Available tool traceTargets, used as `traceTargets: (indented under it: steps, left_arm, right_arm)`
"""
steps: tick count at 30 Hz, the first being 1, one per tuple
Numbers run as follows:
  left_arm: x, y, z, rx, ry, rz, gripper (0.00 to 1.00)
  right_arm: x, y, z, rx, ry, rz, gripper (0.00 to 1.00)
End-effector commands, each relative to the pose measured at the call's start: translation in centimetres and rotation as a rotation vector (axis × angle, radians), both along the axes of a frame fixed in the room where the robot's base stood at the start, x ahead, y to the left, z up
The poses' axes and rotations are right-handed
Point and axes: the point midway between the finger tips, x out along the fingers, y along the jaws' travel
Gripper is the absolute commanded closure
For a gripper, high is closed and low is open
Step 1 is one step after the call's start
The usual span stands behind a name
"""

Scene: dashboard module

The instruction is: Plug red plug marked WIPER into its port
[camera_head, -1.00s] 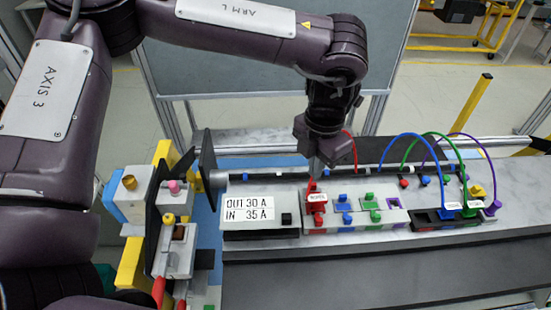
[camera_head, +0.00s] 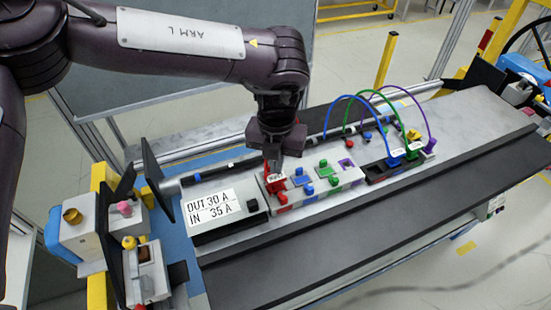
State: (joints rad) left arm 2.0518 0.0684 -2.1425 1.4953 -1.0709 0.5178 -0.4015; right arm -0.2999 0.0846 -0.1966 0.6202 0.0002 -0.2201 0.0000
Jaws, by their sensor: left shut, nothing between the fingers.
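The red plug (camera_head: 273,185) with a white label stands at the left end of the grey port block (camera_head: 352,178), in the far row. Its label is too small to read surely, and how deep it sits cannot be told. My left gripper (camera_head: 276,161) is shut and empty, pointing down just above the red plug and partly hiding it; whether it touches the plug cannot be told. A red cap (camera_head: 282,199) sits in front of the plug. My right gripper is not in view.
Blue, green and purple plugs with arching cables stand at the right, near a black holder (camera_head: 376,178). A box with a sign (camera_head: 210,207) reading OUT 30 A, IN 35 A is left of the block. The dark front strip (camera_head: 400,220) is clear.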

Motion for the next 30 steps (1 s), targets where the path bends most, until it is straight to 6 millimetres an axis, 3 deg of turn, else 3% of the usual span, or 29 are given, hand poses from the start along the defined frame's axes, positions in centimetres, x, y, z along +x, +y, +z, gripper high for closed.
traceTargets:
  steps: [1,5,30]
  left_arm:
    - [0.0,0.0,-1.0,0.002,0.0,0.0,1.0]
    - [0.0,0.0,-1.7,0.001,0.0,-0.001,1.0]
    - [0.0,0.0,-1.8,0.001,0.0,0.0,1.0]
  right_arm:
    - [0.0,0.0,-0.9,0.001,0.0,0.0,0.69]
    - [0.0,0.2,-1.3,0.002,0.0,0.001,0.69]
    - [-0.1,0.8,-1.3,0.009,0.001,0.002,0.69]
